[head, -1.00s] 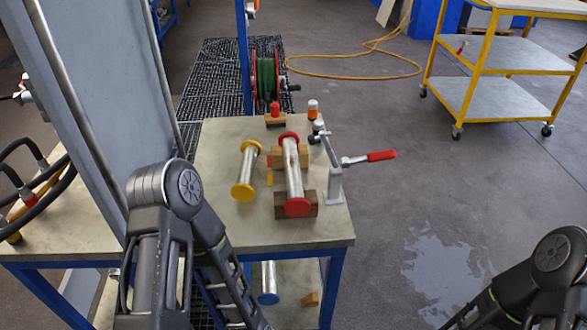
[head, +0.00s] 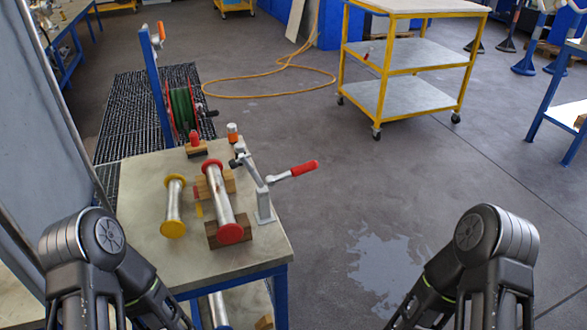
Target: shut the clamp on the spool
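A metal spool with red flanges (head: 219,198) lies on wooden blocks on the workbench (head: 272,245). A toggle clamp (head: 262,195) stands at its right side. Its red-handled lever (head: 304,170) sticks out to the right, away from the spool. The clamp's arm slants up toward the far end of the spool; I cannot tell whether its tip touches the spool. A second spool with yellow flanges (head: 174,205) lies to the left. My two arms show at the bottom left and bottom right, short of the spools. Neither gripper's fingers are in view.
A wooden block (head: 195,149) with a red piece and an orange-topped item (head: 232,131) stand at the bench's far edge. A hose reel (head: 184,108) is behind. A yellow cart (head: 415,65) stands back right. Floor right of the bench is clear, with a wet patch (head: 385,265).

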